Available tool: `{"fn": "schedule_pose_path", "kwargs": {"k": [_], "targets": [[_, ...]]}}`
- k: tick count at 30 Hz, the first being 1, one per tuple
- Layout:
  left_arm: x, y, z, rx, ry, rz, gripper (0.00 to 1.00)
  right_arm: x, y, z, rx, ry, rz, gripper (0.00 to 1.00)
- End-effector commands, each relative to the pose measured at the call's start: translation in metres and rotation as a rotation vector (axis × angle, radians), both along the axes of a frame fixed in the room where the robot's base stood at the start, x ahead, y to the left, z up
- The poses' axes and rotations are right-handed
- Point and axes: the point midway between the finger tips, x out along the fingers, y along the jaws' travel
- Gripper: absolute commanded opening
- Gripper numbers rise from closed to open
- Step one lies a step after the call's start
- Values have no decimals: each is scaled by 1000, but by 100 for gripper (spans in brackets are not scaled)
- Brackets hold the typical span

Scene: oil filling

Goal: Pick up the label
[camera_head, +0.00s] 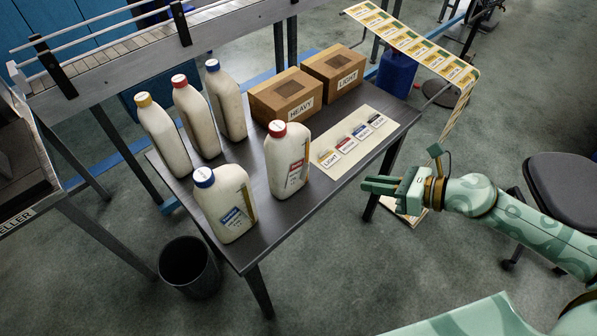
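A pale mat (338,181) on the dark table carries a row of labels: a yellow LIGHT label (331,159), a red one (346,144), a blue one (362,131) and a black one (377,120). A long strip of printed labels (410,41) runs at the upper right and hangs down beyond the table. My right gripper (367,185) is near the table's right edge, to the right of and below the mat in the picture, apart from the labels. Its fingers are seen nearly edge-on, so their opening is unclear. My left gripper is not in view.
A red-capped bottle (286,165) and a blue-capped bottle (226,207), both labelled, stand at the front. Three unlabelled bottles (195,120) stand behind. Cartons marked HEAVY (285,97) and LIGHT (333,69) stand behind the mat. A dark bin (190,268) and a chair (565,186) flank the table.

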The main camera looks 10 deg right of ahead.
Motion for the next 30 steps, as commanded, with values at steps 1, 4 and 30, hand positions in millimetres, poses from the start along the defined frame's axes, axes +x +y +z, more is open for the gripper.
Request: {"fn": "schedule_pose_path", "kwargs": {"k": [1, 4, 30], "targets": [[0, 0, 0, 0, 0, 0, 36, 4, 3, -1, -4, -10, 2, 14], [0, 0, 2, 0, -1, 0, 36, 17, 17, -7, -5, -15, 3, 14], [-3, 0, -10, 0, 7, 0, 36, 101, 107, -63, -3, -8, -1, 14]]}}
